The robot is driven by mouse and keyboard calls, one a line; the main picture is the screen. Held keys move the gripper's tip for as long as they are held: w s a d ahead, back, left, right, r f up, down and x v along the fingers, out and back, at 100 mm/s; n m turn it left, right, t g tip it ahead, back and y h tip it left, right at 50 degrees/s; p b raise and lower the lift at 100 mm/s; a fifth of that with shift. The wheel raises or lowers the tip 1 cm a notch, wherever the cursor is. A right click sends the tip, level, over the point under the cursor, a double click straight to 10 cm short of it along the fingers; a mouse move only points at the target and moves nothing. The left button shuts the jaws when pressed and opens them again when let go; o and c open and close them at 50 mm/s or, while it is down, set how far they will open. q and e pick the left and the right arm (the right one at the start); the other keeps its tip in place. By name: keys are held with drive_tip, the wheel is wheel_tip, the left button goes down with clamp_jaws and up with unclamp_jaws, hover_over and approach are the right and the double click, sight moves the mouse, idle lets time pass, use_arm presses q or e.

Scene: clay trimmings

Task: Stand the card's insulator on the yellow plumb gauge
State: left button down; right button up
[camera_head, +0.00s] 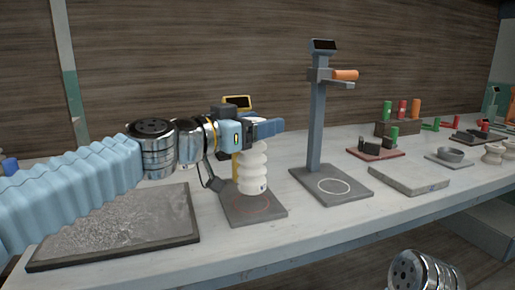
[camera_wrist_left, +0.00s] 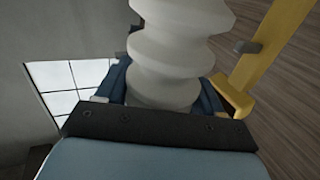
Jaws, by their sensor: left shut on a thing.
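My left gripper (camera_head: 264,130) is shut on a white ribbed insulator (camera_head: 252,172), gripping it near its top. The insulator hangs close to upright over the base of the yellow plumb gauge (camera_head: 272,212), in front of its yellow column. A red ring on that base shows just below the insulator; I cannot tell whether its bottom touches the base. In the left wrist view the insulator (camera_wrist_left: 172,50) sits between the blue fingers, with the yellow column (camera_wrist_left: 265,60) to its right, apart from it. My right gripper is out of view. I see no card that I can make out.
A grey-blue gauge (camera_head: 315,130) with an orange handle and a white ring on its base stands right of the yellow one. A dark-edged tray (camera_head: 190,238) lies at left.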

use_arm(q)
drive_tip(key=f, duration=0.1)
drive_tip(key=f+b, duration=0.1)
drive_tip(key=f, duration=0.1)
drive_tip(key=shift+w+b, duration=0.3)
drive_tip(key=shift+w, duration=0.1)
drive_tip(key=shift+f, duration=0.4)
drive_tip(key=shift+s, duration=0.1)
drive_tip(key=shift+f+b, duration=0.1)
drive_tip(key=shift+b, duration=0.25)
drive_tip(key=shift+c, duration=0.7)
unclamp_jaws()
